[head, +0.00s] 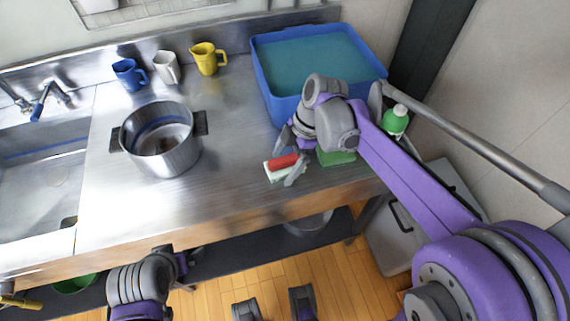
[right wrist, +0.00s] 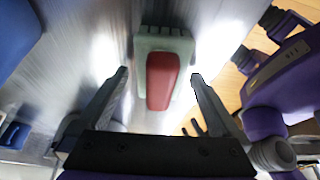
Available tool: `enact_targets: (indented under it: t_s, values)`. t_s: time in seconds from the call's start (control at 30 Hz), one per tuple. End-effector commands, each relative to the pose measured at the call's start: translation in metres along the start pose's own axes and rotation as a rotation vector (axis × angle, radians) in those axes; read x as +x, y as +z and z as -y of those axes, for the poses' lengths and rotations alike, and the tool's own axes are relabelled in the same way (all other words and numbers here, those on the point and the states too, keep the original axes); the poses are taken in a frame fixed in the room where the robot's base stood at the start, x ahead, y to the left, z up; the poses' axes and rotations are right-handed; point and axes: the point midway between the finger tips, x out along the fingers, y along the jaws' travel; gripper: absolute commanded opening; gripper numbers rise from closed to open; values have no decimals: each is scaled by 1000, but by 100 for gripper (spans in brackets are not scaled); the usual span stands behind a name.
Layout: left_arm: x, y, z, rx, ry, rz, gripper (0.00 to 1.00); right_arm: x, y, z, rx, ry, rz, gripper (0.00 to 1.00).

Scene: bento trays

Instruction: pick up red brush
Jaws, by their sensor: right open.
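The red brush (head: 284,161) lies on the steel counter near its front edge, with a red top and a pale green-white base. In the right wrist view the red brush (right wrist: 161,82) sits centred between the fingers, with its pale base showing around the red part. My right gripper (head: 288,158) is open above the brush, one finger on each side. In the right wrist view there is a gap between each fingertip and the brush. My left gripper (head: 185,265) is low in front of the counter, away from the brush; its jaws are not clear.
A blue basin of water (head: 262,82) stands behind the right arm. A green block (head: 339,158) and a green bottle (head: 396,121) are to the right. A steel pot (head: 180,163), several cups and a sink (head: 35,190) are to the left. Counter between pot and brush is clear.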

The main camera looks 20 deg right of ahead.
Motion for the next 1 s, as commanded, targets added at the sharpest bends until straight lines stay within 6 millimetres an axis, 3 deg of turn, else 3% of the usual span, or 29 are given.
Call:
enact_targets:
  t_s: [0.07,0.53,0.8,1.0]
  values:
    - [0,0,0,0,0,0,100,0,0,0,0,0,0,95]
    - [0,0,0,0,0,0,100,0,0,0,0,0,0,11]
    - [-1,0,0,0,0,0,100,-4,-2,0,0,0,0,11]
    - [-5,-3,0,0,0,-2,100,-34,-14,0,0,0,0,11]
